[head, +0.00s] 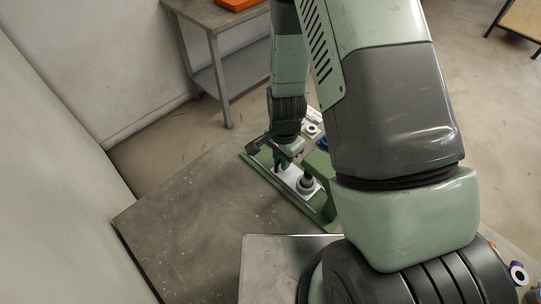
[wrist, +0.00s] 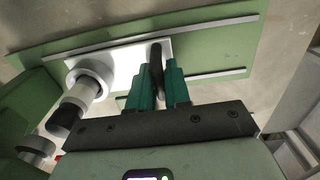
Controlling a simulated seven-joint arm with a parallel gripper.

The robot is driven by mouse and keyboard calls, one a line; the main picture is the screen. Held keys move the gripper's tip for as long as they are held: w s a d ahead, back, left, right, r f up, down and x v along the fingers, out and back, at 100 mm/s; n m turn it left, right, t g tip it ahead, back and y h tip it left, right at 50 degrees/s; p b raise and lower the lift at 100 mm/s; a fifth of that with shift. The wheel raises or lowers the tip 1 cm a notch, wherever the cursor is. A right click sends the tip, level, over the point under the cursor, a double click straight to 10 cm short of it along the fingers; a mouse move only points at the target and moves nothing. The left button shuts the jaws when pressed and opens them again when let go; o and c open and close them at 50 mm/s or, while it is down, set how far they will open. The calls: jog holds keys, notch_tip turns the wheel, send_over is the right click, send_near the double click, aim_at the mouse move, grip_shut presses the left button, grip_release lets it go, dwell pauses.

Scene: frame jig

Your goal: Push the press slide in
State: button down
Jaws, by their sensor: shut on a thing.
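The press slide is a white plate (wrist: 118,58) with a dark upright handle (wrist: 156,56), on a green jig base (wrist: 220,38) between two pale rails. In the head view the white plate (head: 287,173) is partly hidden by my arm. My gripper (wrist: 157,78) has its teal fingers closed on either side of the dark handle. In the head view my gripper (head: 282,162) is over the plate. A white ring-shaped part (wrist: 92,76) is on the plate, left of the handle in the wrist view. A dark-ended cylinder (wrist: 66,120) is close to that ring.
The jig stands on a grey table (head: 190,215) with clear surface to its left. A green block (wrist: 22,100) rises beside the plate in the wrist view. Small white and blue parts (head: 313,130) lie behind the jig. A side table (head: 222,18) stands farther back.

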jog(key=shift+s+d, duration=0.35)
dwell(0.6)
jog(key=c, duration=1.2)
grip_release()
jog(key=shift+o, duration=0.2)
notch_tip(320, 180, up, 7)
